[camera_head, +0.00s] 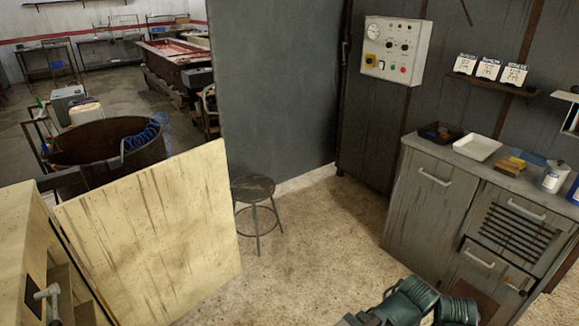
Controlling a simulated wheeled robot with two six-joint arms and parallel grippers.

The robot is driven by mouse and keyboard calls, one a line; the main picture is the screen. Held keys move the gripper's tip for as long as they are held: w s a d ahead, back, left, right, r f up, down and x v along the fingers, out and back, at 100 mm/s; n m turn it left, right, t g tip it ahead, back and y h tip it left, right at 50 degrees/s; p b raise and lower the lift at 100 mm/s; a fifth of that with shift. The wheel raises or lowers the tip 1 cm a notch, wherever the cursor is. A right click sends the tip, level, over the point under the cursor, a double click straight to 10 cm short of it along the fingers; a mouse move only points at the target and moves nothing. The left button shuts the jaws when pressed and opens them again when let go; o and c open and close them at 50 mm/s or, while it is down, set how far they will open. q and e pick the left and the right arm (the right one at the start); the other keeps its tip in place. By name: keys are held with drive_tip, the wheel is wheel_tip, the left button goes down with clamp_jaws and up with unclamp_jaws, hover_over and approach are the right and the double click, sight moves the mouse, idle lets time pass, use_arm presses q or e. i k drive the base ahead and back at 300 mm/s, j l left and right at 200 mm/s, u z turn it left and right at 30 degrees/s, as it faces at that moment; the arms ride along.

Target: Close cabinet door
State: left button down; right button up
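The cream cabinet (22,240) stands at the lower left, cut off by the picture's edge. Its cream door (155,235), streaked with rust and dirt, stands wide open, swung out to the right of the cabinet. Part of the cabinet's dark inside and a shelf edge show to the left of the door. A grey T-shaped metal part (47,294) shows at the cabinet's front; I cannot tell what it is. Dark green links of one of my arms show at the bottom right, apart from the door. Neither gripper's fingers are visible.
A round stool (254,190) stands just right of the door. A grey workbench cabinet (425,200) with drawers and trays is at the right. A control box (396,50) hangs on the wall. A rusty drum (105,145) stands behind the door. The middle floor is clear.

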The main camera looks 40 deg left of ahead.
sight(156, 241)
drive_tip(key=i+u, duration=0.4)
drive_tip(key=i, duration=0.15)
drive_tip(key=i+u, duration=0.35)
drive_tip(key=i, duration=0.15)
drive_tip(key=i+l+u, duration=0.25)
drive_tip(key=i+u, duration=0.15)
drive_tip(key=i+l+u, duration=0.4)
drive_tip(key=i, duration=0.2)
drive_tip(key=i+l+u, duration=0.4)
drive_tip(key=l, duration=0.15)
